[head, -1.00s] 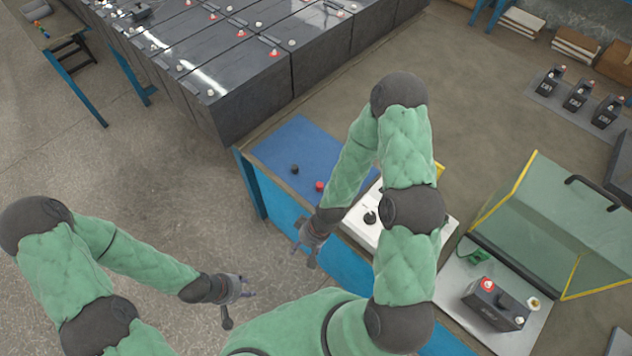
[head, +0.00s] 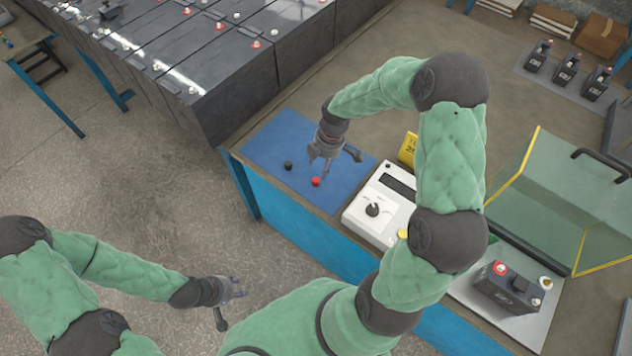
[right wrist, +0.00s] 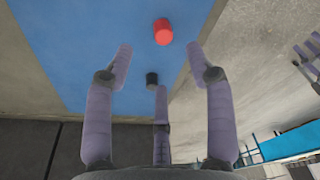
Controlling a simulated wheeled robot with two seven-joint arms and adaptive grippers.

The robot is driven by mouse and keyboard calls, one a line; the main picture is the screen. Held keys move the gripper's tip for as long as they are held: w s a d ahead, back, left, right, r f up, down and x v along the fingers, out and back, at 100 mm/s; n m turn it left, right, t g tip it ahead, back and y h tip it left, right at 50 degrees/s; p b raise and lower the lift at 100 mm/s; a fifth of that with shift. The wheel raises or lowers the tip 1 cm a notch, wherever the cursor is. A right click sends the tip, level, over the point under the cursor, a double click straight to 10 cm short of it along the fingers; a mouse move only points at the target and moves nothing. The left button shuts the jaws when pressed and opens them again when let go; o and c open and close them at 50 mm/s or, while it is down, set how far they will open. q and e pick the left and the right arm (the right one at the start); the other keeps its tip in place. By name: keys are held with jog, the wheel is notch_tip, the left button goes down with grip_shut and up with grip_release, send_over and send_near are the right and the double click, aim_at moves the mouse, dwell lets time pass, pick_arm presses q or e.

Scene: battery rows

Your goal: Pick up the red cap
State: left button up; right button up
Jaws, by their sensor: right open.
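The red cap (head: 316,181) lies on the blue mat (head: 262,151) on the workbench, close to its front edge. It also shows in the right wrist view (right wrist: 163,32), beyond the fingertips. A black cap (head: 288,165) lies to its left on the mat; in the right wrist view the black cap (right wrist: 152,80) shows between the fingers. My right gripper (head: 319,168) is open and empty, pointing down above the mat beside the red cap. I see no contact with either cap. My left gripper (head: 240,288) is empty, held low to the left, away from the bench.
A white device with a dial (head: 387,192) and a yellow sign (head: 408,149) stand right of the mat. A black battery (head: 508,288) sits on a tray under a raised clear cover (head: 540,200).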

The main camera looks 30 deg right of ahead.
aim_at(317, 179)
jog(key=f, duration=0.2)
jog(key=f+b, duration=0.1)
jog(key=f, duration=0.1)
jog(key=shift+w+a, duration=0.1)
jog(key=shift+a, duration=0.25)
jog(key=f+b, duration=0.1)
jog(key=f, duration=0.1)
jog(key=a+f+b, duration=0.1)
jog(key=f, duration=0.2)
jog(key=shift+w, duration=0.15)
jog(key=c, duration=0.9)
